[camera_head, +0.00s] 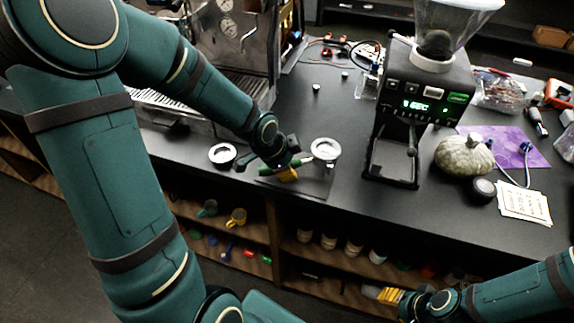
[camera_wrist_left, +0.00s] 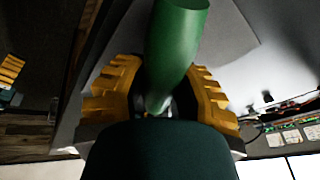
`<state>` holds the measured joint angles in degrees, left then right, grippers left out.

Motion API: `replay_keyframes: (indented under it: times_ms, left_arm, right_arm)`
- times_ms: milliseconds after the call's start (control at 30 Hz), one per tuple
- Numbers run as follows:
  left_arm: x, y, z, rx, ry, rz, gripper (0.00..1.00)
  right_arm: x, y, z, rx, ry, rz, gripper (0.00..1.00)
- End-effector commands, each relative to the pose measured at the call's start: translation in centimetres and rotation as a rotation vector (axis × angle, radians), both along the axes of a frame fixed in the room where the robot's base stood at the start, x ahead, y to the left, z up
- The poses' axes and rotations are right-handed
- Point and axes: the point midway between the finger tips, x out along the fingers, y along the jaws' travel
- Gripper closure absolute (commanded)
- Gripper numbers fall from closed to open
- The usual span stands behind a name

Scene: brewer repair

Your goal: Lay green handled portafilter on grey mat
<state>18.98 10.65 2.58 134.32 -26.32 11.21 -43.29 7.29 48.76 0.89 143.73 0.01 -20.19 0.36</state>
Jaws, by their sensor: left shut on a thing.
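The green handled portafilter has a bright metal basket (camera_head: 325,149) pointing right and a green handle (camera_head: 264,170) pointing left. My left gripper (camera_head: 288,174) is shut on the handle. In the left wrist view the green handle (camera_wrist_left: 176,45) runs between the yellow fingers. The grey mat (camera_head: 318,187) is a dark sheet at the counter's front edge, under the portafilter and gripper. I cannot tell whether the portafilter touches it. My right gripper (camera_head: 400,298) is low at the right, in front of the shelves; its jaw opening is unclear.
A grinder (camera_head: 412,110) stands to the right, with a pumpkin (camera_head: 464,156) and cards (camera_head: 524,203) beyond. The counter behind the mat is fairly clear.

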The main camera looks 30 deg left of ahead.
Motion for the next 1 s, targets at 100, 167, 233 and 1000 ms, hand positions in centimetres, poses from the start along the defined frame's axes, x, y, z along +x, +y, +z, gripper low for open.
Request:
replay_keyframes:
  times_ms: [100,167,233,1000]
  left_arm:
    - [0.04,0.00,-0.14,0.000,-0.001,0.000,1.00]
    - [0.04,-0.01,-0.20,0.000,-0.001,0.000,1.00]
    - [0.04,-0.01,-0.28,0.000,-0.001,0.000,1.00]
    - [0.01,-0.02,-0.74,0.000,0.000,0.000,0.37]
  right_arm:
    - [0.00,0.01,-0.16,0.000,0.000,0.000,0.53]
    - [0.00,0.00,-0.22,0.000,0.000,0.000,0.53]
    - [0.00,0.00,-0.28,0.000,0.000,0.000,0.53]
    - [0.00,0.00,-0.66,0.000,0.000,0.000,0.53]
